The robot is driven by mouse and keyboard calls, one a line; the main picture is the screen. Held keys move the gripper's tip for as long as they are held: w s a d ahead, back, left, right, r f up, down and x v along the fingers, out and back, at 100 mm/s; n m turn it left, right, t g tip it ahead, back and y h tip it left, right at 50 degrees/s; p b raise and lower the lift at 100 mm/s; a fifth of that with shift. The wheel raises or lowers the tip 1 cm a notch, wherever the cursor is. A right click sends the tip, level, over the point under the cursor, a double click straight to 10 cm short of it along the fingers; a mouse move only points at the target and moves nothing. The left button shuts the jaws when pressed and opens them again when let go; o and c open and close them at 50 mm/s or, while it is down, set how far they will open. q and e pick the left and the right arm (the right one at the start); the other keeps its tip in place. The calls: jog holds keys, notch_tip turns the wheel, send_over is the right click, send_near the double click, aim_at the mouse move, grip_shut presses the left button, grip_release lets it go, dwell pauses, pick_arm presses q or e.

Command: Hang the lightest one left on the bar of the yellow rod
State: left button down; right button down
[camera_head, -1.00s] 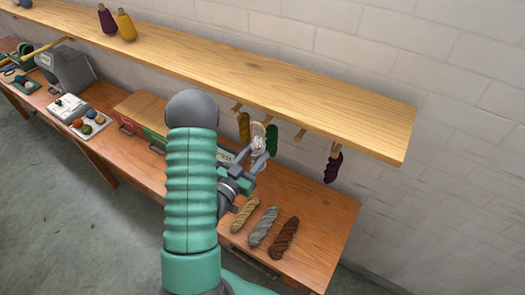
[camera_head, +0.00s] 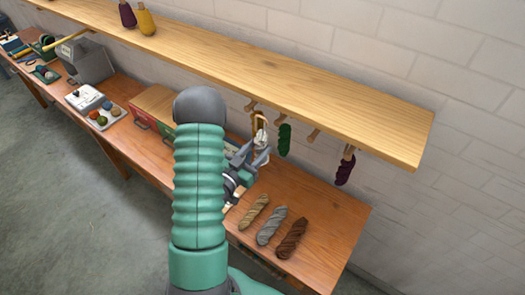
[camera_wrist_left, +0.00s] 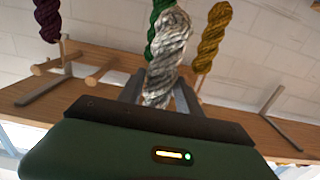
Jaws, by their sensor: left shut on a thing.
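A white-silver skein (camera_head: 262,138) is gripped near one end by my left gripper (camera_head: 252,160); it also shows in the left wrist view (camera_wrist_left: 168,45). In the head view it overlaps the mustard skein (camera_head: 256,122), which hangs from the leftmost peg (camera_head: 250,105) under the shelf and is partly hidden. The mustard skein shows clear of the white one in the wrist view (camera_wrist_left: 213,35). I cannot tell whether the white skein touches a peg. A green skein (camera_head: 284,140) hangs one peg to the right. My right gripper is not in view.
A bare peg (camera_head: 314,134) lies between the green skein and a purple skein (camera_head: 345,170). Tan (camera_head: 254,211), grey (camera_head: 271,225) and brown (camera_head: 292,238) skeins lie on the bench (camera_head: 335,220). The shelf (camera_head: 300,90) runs above the pegs.

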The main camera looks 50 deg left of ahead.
pick_arm(q)
jog(key=shift+s, duration=0.25)
jog(key=shift+b+v, duration=0.4)
jog(key=shift+v, duration=0.6)
jog(key=p+v, duration=0.3)
jog(key=shift+r, duration=0.3)
jog(key=p, duration=0.3)
send_near(257, 149)
jog(key=v, duration=0.3)
jog(key=shift+s+f, duration=0.2)
jog(key=shift+f, duration=0.2)
